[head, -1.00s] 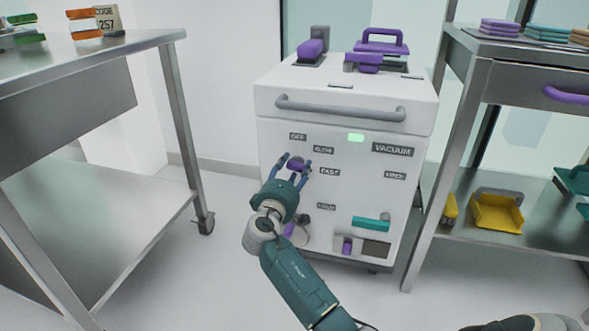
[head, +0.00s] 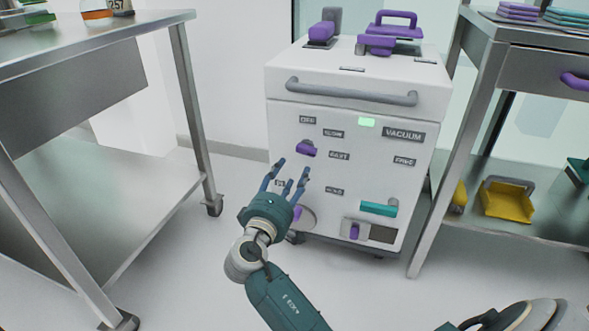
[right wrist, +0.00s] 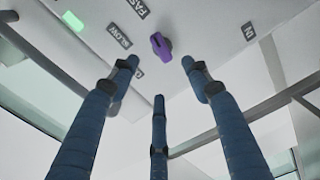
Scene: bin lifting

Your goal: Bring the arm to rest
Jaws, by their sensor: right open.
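My right gripper (head: 285,178) is open and empty in front of the white machine (head: 358,100). Its blue fingers are spread, also in the right wrist view (right wrist: 160,85). The purple knob (head: 306,149) on the machine's front panel is a little above and right of the fingertips in the head view, apart from them. In the right wrist view the purple knob (right wrist: 161,46) shows beyond the fingers, with nothing held between them. My left gripper is not in view.
A steel cart (head: 95,48) stands at the left and a steel shelf unit (head: 500,60) at the right, with a yellow bin (head: 508,199) on its lower shelf. Labels, a green light (head: 367,122) and a teal handle (head: 378,209) are on the panel. The floor between is clear.

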